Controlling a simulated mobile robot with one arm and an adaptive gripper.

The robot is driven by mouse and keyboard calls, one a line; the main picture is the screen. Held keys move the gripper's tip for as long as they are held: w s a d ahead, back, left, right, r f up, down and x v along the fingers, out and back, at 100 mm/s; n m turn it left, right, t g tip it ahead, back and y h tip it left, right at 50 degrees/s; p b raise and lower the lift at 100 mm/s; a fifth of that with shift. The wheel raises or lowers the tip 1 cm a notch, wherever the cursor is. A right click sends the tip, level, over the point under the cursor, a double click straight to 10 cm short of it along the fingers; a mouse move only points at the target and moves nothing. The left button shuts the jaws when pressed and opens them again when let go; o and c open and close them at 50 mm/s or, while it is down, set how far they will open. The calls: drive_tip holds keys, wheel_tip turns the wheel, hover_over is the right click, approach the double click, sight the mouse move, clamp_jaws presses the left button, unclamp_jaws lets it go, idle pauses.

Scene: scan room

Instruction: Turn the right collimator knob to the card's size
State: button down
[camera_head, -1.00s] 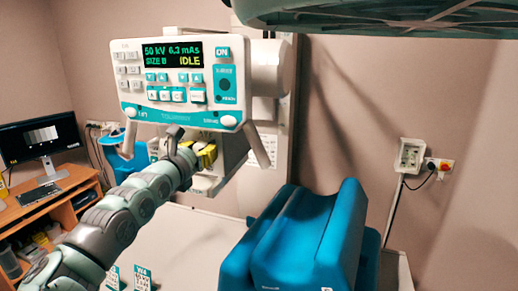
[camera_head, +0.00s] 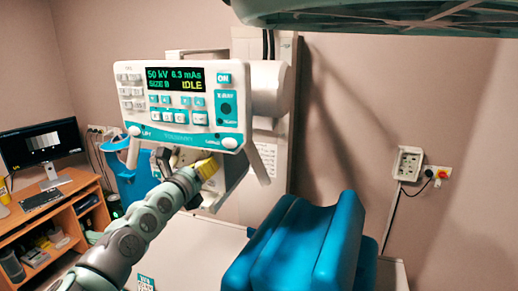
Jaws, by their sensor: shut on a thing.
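The tube head's white-and-teal control panel (camera_head: 182,104) reads "50 kV 6.3 mAs", a SIZE line too blurred to read surely, and "IDLE". The collimator housing (camera_head: 234,168) hangs under it. A yellow part shows at the gripper's end. A small printed card (camera_head: 145,284) stands at the bottom edge, partly cut off; its print is too small to read.
Slanted handles (camera_head: 258,164) hang on both sides of the panel. A blue padded support (camera_head: 300,245) stands on the pale table at lower right. A desk with a monitor (camera_head: 40,142) is at left. A green overhead part (camera_head: 380,12) crosses the top right.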

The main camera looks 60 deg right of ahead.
drive_tip(key=n+p, duration=0.2)
drive_tip(key=n, duration=0.2)
drive_tip(key=shift+n+p, duration=0.35)
drive_tip(key=shift+n, duration=0.05)
drive_tip(key=shift+s, duration=0.1)
idle(0.3)
drive_tip(key=c, duration=0.5)
unclamp_jaws()
drive_tip(key=shift+c, duration=0.2)
drive_tip(key=v, duration=0.7)
drive_tip(key=shift+a, duration=0.25)
